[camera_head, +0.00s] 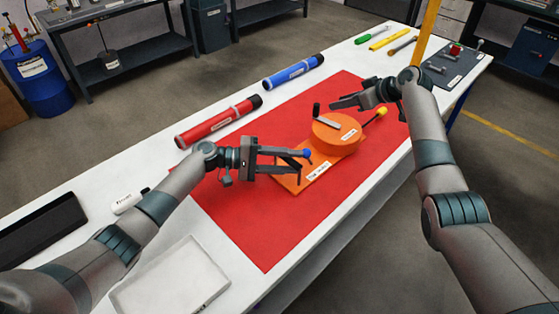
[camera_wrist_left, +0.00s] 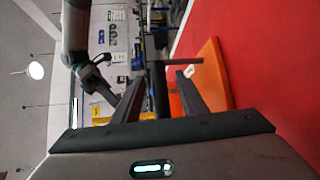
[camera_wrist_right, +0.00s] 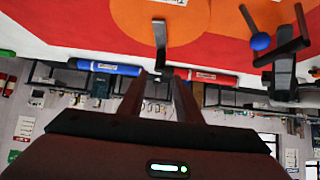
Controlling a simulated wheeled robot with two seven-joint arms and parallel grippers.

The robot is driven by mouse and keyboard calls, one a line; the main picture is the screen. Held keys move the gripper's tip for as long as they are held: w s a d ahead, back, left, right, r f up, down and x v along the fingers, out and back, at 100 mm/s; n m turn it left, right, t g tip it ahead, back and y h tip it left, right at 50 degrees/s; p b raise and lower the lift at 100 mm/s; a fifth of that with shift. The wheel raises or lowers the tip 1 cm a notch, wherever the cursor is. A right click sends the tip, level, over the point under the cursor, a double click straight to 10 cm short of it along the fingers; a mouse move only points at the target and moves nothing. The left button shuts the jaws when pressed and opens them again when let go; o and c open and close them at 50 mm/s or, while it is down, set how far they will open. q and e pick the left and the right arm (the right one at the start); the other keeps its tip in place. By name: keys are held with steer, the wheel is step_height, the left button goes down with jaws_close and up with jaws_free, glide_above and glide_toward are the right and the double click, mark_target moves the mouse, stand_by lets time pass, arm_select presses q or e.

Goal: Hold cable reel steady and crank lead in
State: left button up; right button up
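The round orange cable reel (camera_head: 338,131) sits on an orange base plate (camera_head: 292,180) on the red mat. Its crank has a grey arm (camera_head: 327,122) and a black grip (camera_head: 317,109). A yellow-tipped lead (camera_head: 382,111) sticks out to the right. A blue ball knob (camera_head: 307,153) is near the base plate. My left gripper (camera_head: 305,161) is open beside the blue knob, fingers apart. My right gripper (camera_head: 335,104) is open near the crank; in the right wrist view the crank (camera_wrist_right: 160,45) appears beyond its fingertips. I cannot tell whether either gripper touches anything.
A red tube (camera_head: 218,121) and a blue tube (camera_head: 293,72) lie along the table's far side. A white tray (camera_head: 172,280) and a black tray (camera_head: 40,230) are at the lower left. Tools and a dark board (camera_head: 450,68) lie at the far right end. The front red mat (camera_head: 265,235) is clear.

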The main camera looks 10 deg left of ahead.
arm_select(q)
steer(key=shift+d, duration=0.2)
jaws_close()
stand_by(1.3)
